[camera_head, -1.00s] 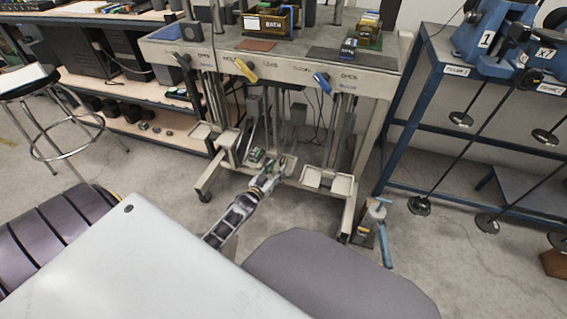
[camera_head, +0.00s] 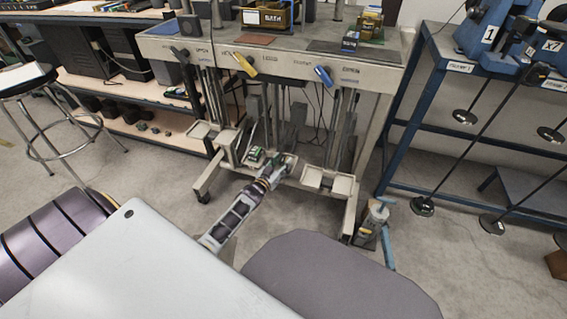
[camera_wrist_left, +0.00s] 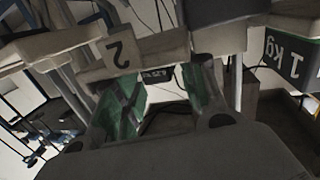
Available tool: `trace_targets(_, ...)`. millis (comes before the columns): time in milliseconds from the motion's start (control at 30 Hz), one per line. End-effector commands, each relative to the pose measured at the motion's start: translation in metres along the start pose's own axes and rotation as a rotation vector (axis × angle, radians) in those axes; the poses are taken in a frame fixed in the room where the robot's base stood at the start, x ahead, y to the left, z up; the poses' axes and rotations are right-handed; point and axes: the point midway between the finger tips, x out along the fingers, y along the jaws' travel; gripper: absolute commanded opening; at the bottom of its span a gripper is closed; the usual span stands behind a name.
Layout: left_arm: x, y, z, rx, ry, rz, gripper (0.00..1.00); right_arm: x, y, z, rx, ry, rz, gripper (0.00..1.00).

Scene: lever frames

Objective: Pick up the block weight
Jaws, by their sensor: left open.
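My left gripper (camera_head: 279,166) reaches down toward the low trays at the foot of the grey lever stand. In the left wrist view its two green-padded fingers (camera_wrist_left: 161,88) are apart. A small dark block weight (camera_wrist_left: 157,74) with a white label shows beyond and between the fingertips; I cannot tell whether they touch it. A larger dark block marked 1 kg (camera_wrist_left: 285,55) appears upside down at the right. In the head view a green and dark block (camera_head: 254,156) sits just left of the gripper. My right gripper is out of view.
The lever stand (camera_head: 290,62) has upright posts and yellow and blue handles above the trays. A tray (camera_head: 327,181) lies to the right of the gripper. A stool (camera_head: 45,105) stands left and a blue rack (camera_head: 440,110) right. Some floor between them is bare.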

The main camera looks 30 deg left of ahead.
Motion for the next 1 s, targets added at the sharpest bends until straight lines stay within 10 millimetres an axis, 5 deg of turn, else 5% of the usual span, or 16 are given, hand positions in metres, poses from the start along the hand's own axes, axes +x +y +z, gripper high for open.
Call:
trace_targets(333, -0.0002, -0.0001, -0.0003, 0.000, 0.000, 0.000, 0.40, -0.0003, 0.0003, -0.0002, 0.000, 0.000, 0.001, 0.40)
trace_targets(667, -0.0003, 0.0000, -0.0001, 0.000, 0.000, 0.000, 0.00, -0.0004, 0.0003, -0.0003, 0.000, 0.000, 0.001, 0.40)
trace_targets(1000, -0.0001, 0.0000, -0.0019, 0.000, 0.001, 0.000, 0.00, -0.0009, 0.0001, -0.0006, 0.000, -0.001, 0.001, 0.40)
